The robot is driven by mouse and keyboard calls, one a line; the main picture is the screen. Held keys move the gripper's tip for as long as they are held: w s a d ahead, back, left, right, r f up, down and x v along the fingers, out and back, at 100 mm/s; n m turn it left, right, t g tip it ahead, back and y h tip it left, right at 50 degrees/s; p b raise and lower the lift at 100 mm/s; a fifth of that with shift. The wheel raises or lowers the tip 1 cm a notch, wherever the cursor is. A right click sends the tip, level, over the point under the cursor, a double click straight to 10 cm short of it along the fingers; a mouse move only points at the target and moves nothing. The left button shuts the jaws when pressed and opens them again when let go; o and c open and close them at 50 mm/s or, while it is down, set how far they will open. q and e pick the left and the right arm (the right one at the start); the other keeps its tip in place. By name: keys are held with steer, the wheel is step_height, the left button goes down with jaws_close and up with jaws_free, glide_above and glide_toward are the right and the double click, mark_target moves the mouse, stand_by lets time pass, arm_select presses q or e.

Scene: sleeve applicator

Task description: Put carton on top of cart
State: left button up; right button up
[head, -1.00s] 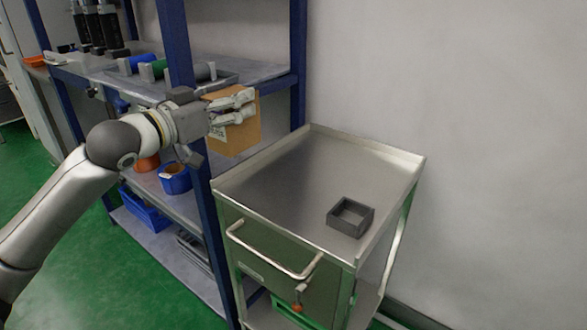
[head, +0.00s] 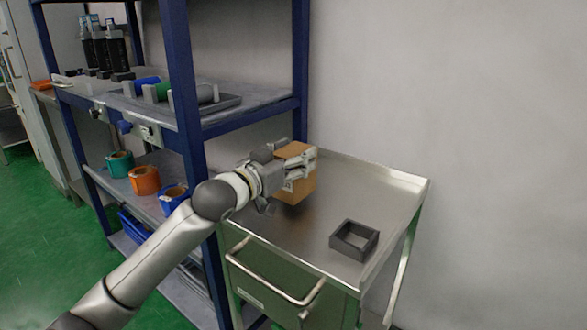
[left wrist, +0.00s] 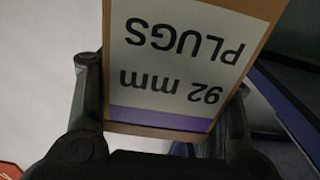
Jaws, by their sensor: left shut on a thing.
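The carton (head: 298,184) is a brown cardboard box above the back left part of the cart's top. My left gripper (head: 291,163) is shut on it and holds it. In the left wrist view the carton (left wrist: 185,60) lies between the two fingers, its white label reading "92 mm PLUGS" upside down. The cart (head: 365,185) has a bare metal top with a low rim and a front handle. Whether the carton's base touches the top is hard to tell; it appears held above it. My right gripper is not in view.
A dark square open-topped block (head: 354,240) sits on the front right of the cart top. A blue-framed shelf (head: 186,100) with rolls and bottles stands close to the cart's left. The middle of the cart top is clear.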

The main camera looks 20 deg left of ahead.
arm_select(q)
step_height(320, 180, down, 2)
steer(key=shift+a+f, duration=0.1)
steer(key=shift+f, duration=0.05)
steer(key=o, duration=1.2)
steer(key=shift+f, duration=0.1)
steer(key=shift+s, duration=0.15)
steer(key=v, duration=1)
steer(key=shift+s+a, duration=0.1)
steer(key=shift+s, duration=0.15)
steer(key=shift+s+a, duration=0.2)
steer(key=shift+s, duration=0.35)
